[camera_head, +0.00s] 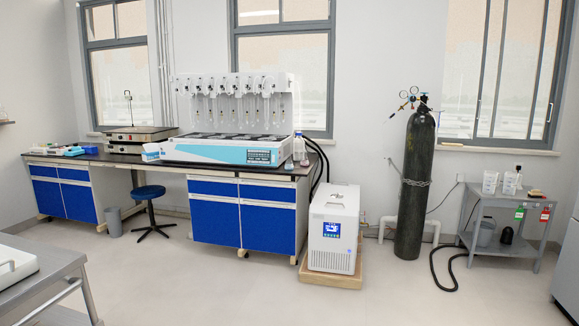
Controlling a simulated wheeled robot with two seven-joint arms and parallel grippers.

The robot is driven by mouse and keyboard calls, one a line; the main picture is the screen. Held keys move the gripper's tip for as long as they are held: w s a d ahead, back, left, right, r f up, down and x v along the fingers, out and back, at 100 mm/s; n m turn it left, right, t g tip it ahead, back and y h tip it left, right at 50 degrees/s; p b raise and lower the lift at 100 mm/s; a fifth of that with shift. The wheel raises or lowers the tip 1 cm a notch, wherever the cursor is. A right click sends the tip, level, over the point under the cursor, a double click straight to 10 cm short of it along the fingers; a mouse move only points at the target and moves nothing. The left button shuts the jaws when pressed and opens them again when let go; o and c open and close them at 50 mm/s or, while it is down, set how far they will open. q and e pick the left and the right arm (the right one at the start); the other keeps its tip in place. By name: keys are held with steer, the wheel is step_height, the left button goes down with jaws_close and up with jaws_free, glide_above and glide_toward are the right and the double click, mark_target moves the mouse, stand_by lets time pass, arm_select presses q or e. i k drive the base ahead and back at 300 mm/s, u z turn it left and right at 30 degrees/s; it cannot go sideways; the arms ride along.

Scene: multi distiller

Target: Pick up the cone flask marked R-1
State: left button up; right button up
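No flask marked R-1 can be made out, and no label is readable at this distance. A white and light-blue multi-position distiller (215,153) stands on the long bench (215,168) by the back wall. Several small glass pieces (250,108) hang along its upright back panel. A clear bottle-like vessel (299,148) stands at the bench's right end, with a small object (289,164) in front that is too small to identify. Neither of my grippers is in view.
A white chiller (333,230) sits on a wooden base right of the bench. A dark gas cylinder (413,185) and a grey cart (480,229) stand further right. A blue stool (149,192) is at the bench's knee gap. A grey table (45,262) fills the lower left. The middle floor is clear.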

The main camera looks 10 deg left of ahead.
mark_target(288, 165)
steer(key=u, duration=1)
steer(key=i, duration=5.35)
steer(key=u, duration=1.35)
steer(key=i, duration=0.4)
steer(key=z, duration=1.5)
